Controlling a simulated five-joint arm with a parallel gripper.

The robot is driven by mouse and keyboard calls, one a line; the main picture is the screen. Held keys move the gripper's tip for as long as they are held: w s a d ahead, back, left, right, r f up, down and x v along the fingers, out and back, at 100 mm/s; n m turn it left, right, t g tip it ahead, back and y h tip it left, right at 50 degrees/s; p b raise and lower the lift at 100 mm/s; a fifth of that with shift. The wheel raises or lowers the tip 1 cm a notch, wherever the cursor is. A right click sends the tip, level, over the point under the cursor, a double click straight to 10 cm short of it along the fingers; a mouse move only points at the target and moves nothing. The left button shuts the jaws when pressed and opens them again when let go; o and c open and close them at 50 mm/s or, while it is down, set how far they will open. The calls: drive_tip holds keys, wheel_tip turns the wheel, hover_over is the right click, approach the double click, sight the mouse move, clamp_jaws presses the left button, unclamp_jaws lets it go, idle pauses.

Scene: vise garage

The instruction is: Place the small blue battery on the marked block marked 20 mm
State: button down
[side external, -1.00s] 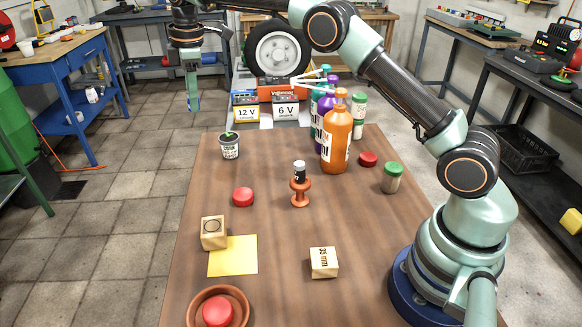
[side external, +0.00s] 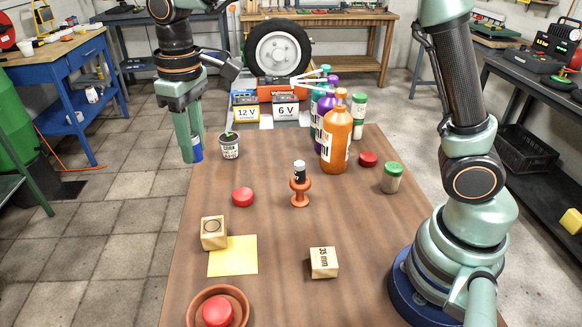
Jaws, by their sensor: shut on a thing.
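The small blue battery (side external: 197,150) is between the fingers of my gripper (side external: 190,152), which is shut on it and points down. Part of the battery is hidden by the fingers. It appears in the air near the far left edge of the table. One wooden block (side external: 323,263) at the front right reads 35 mm. Another wooden block (side external: 213,233) at the front left has a dark ring on its top; I cannot read a size on it. I see no block that reads 20 mm.
A seed cup (side external: 230,147) stands just right of my gripper. A red disc (side external: 243,197), an orange stand (side external: 300,191) holding a small black-and-white cylinder, a yellow sheet (side external: 233,256) and a terracotta dish (side external: 245,305) are nearer. Bottles (side external: 336,140) stand at the back right.

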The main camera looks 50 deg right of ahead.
sight(212, 226)
wheel_tip(212, 226, down, 17)
drive_tip(key=shift+f, duration=0.1)
idle(0.3)
drive_tip(key=c, duration=0.6)
unclamp_jaws()
